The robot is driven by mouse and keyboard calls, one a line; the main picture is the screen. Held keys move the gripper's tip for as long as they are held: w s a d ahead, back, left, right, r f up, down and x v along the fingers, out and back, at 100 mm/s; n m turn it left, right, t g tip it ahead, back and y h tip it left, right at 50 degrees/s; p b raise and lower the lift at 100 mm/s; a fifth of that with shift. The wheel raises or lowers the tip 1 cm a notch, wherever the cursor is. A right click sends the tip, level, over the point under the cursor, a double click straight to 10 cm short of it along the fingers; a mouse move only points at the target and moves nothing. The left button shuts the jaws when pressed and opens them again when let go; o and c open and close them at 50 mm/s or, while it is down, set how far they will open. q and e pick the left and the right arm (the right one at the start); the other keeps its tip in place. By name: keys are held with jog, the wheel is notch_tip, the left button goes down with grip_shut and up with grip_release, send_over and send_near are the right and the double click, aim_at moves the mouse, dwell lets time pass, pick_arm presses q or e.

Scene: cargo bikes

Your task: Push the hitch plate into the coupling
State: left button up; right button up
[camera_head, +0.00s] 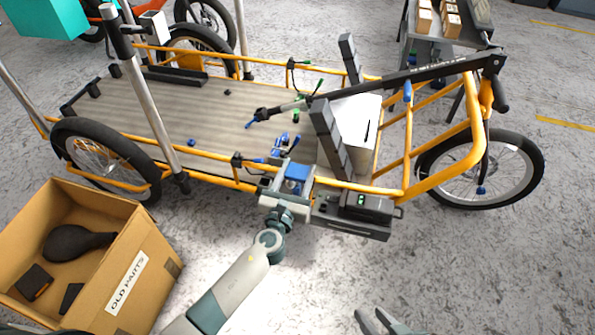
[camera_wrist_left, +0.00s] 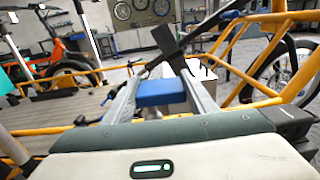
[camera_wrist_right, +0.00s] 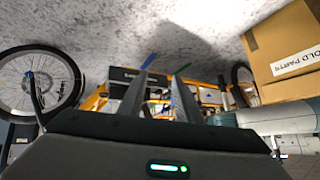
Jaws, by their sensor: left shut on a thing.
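My left gripper (camera_head: 293,172) is at the near side rail of the yellow cargo bike, shut on a blue block (camera_head: 298,171). The blue block also shows between the two fingers in the left wrist view (camera_wrist_left: 160,92). I cannot tell for certain which part is the hitch plate or which is the coupling; the gripper hides some of the rail there.
The bike has a wooden deck (camera_head: 205,110), a dark upright panel (camera_head: 330,140) and a long black bar (camera_head: 420,73) crossing above. A cardboard box marked OLD PARTS (camera_head: 135,285) stands at lower left. The floor at lower right is clear.

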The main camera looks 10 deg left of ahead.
aim_at(298, 171)
pick_arm(q)
jog(key=shift+r, duration=0.15)
jog(key=shift+r+p, duration=0.25)
jog(key=shift+p, duration=0.05)
jog(key=shift+r+p, duration=0.45)
jog(key=shift+p, duration=0.05)
jog(key=shift+r+p, duration=1.55)
jog(key=shift+r, duration=0.25)
pick_arm(e)
jog(key=s+d+f+g+h, duration=0.1)
jog(key=s+d+g+h, duration=0.1)
jog(key=d, duration=0.4)
jog(key=shift+s+d+g+h, duration=0.3)
jog(key=shift+s+g, duration=0.4)
jog(key=shift+g, duration=0.2)
pick_arm(q)
jog(key=shift+r+p, duration=0.5)
jog(key=shift+p, duration=0.25)
jog(key=shift+r, duration=0.15)
pick_arm(e)
jog(key=shift+s+d+f+g+h, duration=0.1)
jog(key=shift+s+d+g+h, duration=0.35)
jog(key=shift+s+d, duration=0.55)
